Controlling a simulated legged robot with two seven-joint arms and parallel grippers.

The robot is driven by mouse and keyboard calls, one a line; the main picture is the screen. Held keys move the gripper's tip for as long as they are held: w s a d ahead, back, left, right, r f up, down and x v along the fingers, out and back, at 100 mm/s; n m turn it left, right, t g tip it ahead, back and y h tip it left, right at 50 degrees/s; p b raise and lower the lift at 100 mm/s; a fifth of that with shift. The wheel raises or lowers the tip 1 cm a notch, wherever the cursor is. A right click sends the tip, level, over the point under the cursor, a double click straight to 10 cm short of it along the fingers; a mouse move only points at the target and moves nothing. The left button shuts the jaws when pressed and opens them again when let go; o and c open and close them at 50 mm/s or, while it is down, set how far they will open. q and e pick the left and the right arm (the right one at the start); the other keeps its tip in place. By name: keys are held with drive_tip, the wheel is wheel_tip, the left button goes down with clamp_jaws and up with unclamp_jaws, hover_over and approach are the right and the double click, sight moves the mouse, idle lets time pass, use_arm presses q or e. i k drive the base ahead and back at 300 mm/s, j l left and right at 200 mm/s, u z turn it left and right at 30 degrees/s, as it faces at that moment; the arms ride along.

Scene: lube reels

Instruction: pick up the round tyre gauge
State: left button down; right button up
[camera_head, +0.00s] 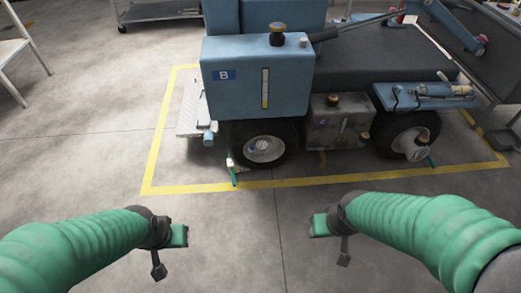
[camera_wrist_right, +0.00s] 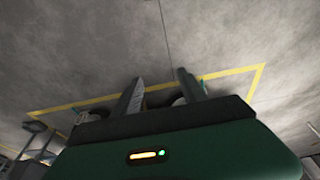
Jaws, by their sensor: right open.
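I cannot single out a round tyre gauge for certain. A small round item (camera_head: 418,153) shows at the right wheel of the blue cart (camera_head: 240,85), too small to name. My right gripper (camera_head: 322,225) hangs over bare floor in front of the cart, well apart from it. In the right wrist view its two dark fingers (camera_wrist_right: 160,80) stand apart with nothing between them. My left gripper (camera_head: 176,240) hangs over the floor at the lower left. Its fingers do not show clearly enough to tell open from shut.
A yellow floor line (camera_head: 200,188) frames the cart. A blue tray (camera_head: 425,96) with tools sits at the cart's right side. A grey box (camera_head: 340,122) is between the wheels. A white-legged stand (camera_head: 25,55) is at far left. The floor between my arms is clear.

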sight(262, 145)
drive_tip(key=i+j, duration=0.15)
drive_tip(key=i, duration=0.4)
drive_tip(key=i+j, duration=0.15)
drive_tip(key=i, duration=0.4)
drive_tip(key=i+j, duration=0.15)
drive_tip(key=i, duration=0.4)
drive_tip(key=l+z, duration=0.05)
